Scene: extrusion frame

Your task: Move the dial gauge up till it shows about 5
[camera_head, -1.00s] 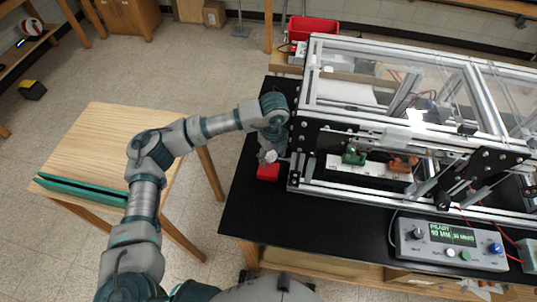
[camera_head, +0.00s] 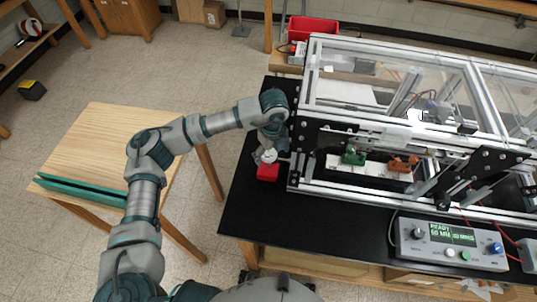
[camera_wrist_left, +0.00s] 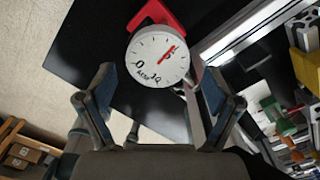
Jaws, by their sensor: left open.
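The dial gauge (camera_wrist_left: 158,57) has a round white face with black marks and a red needle. My left gripper (camera_head: 270,148) is at the gauge. Its two fingers stand open and wide apart on either side of the dial, with gaps visible.
The aluminium extrusion frame (camera_head: 297,150) with clear panels stands on the black table (camera_head: 320,228), right of my gripper. A grey control box (camera_head: 452,243) with a lit display is at the front. A wooden table (camera_head: 120,135) holds a green bar (camera_head: 85,191) on the left.

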